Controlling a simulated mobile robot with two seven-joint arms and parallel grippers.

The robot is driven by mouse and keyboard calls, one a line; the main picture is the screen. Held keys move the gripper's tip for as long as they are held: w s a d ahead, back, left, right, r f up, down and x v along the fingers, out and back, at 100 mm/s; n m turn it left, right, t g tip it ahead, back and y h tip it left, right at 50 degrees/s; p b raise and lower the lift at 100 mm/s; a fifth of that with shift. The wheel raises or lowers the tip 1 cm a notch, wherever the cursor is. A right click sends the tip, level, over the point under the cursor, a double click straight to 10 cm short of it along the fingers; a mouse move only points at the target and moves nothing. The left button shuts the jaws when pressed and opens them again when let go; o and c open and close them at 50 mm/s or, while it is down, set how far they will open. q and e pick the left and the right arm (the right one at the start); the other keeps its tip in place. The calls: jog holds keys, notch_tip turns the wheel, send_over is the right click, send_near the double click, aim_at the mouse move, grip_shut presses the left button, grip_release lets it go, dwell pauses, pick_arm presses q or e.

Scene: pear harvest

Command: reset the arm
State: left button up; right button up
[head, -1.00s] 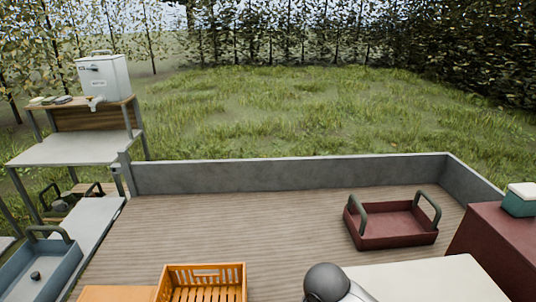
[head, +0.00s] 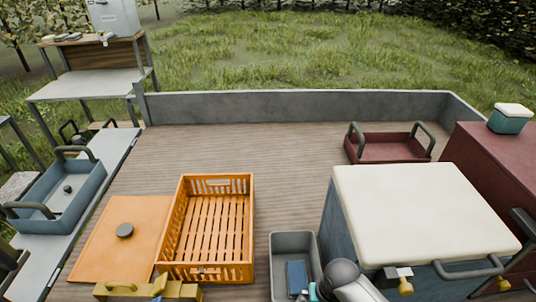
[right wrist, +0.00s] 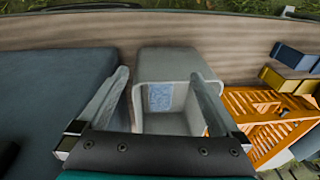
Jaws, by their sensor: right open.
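My right gripper (right wrist: 160,76) is open in the right wrist view, with its two fingers spread wide. No object is between the fingertips. A grey bin (right wrist: 172,122) shows beyond and between the fingers, with a patterned blue item (right wrist: 159,97) inside it. In the head view, my right arm (head: 345,277) comes in at the bottom, close to the right side of the grey bin (head: 293,239); its fingertips cannot be made out there. My left gripper is not in view.
An orange slatted crate (head: 247,225) stands left of the bin, beside an orange board (head: 108,250). A cream-lidded cooler (head: 420,210) stands to the right. A red tray (head: 388,147) lies behind it. A blue tray (head: 75,200) is at left. The middle of the deck (head: 270,155) is clear.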

jog(key=s+d+f+b, duration=0.1)
jog(key=s+d+f, duration=0.15)
jog(key=f, duration=0.35)
jog(key=s+d+f+b, duration=0.1)
jog(key=s+f+b, duration=0.15)
jog(key=f, duration=0.45)
pick_arm(q)
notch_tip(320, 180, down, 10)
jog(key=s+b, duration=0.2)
jog(key=b, duration=0.2)
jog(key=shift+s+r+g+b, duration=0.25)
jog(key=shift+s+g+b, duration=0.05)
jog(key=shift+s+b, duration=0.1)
pick_arm(e)
jog(key=s+d+f+n, duration=0.1)
jog(key=s+f, duration=0.4)
jog(key=s, duration=0.3)
jog(key=s+d+f+n, duration=0.1)
jog(key=s+f, duration=0.4)
jog(key=s, duration=0.4)
jog(key=s+d+f+n+h, duration=0.1)
jog(key=s+f, duration=0.5)
jog(key=s, duration=0.2)
jog(key=shift+s, duration=0.2)
